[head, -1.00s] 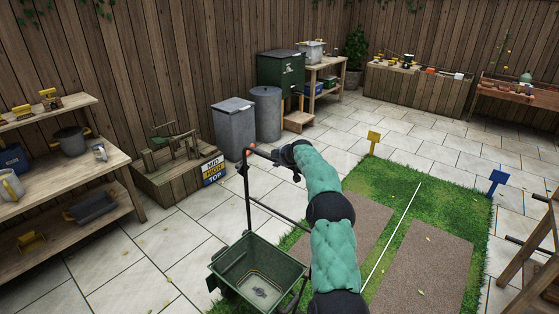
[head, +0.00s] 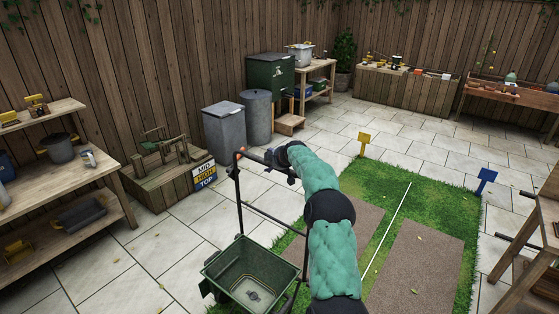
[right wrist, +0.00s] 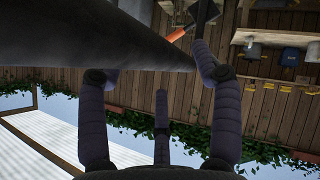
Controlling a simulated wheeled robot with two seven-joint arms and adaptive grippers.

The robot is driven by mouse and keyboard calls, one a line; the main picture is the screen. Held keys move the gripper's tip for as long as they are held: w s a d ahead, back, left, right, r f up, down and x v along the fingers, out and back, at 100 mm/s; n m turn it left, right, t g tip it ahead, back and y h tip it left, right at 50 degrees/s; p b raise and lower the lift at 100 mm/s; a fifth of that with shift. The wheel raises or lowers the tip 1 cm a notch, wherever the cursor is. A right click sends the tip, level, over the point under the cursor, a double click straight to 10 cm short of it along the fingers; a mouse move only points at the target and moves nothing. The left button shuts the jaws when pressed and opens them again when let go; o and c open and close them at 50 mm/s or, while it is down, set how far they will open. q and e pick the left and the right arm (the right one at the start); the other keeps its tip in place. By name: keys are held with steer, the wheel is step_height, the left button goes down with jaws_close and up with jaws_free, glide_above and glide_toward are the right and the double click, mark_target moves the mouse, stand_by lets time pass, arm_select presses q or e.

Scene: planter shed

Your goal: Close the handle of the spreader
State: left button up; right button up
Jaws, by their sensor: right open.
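The spreader has a green hopper (head: 251,277) and a tall black handle frame (head: 238,205) on the paving at the lower middle. A red-orange tipped part (head: 239,153) sits at the left end of its top bar. My right gripper (head: 284,172) is at the right part of that bar, and my arm hides some of the frame. In the right wrist view my right gripper (right wrist: 155,80) has its fingers apart. A thick dark bar (right wrist: 90,42) crosses near the fingertips, with an orange grip (right wrist: 178,34) beyond; I cannot tell if the fingers touch the bar. My left gripper is out of view.
A wooden shelf (head: 90,163) with pots stands at the left. A wooden planter (head: 165,180) with a sign and grey bins (head: 224,130) stand behind the spreader. Grass (head: 395,190) with brown strips lies to the right, near a wooden rack (head: 525,250).

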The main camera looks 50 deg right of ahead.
steer(key=v, duration=0.9)
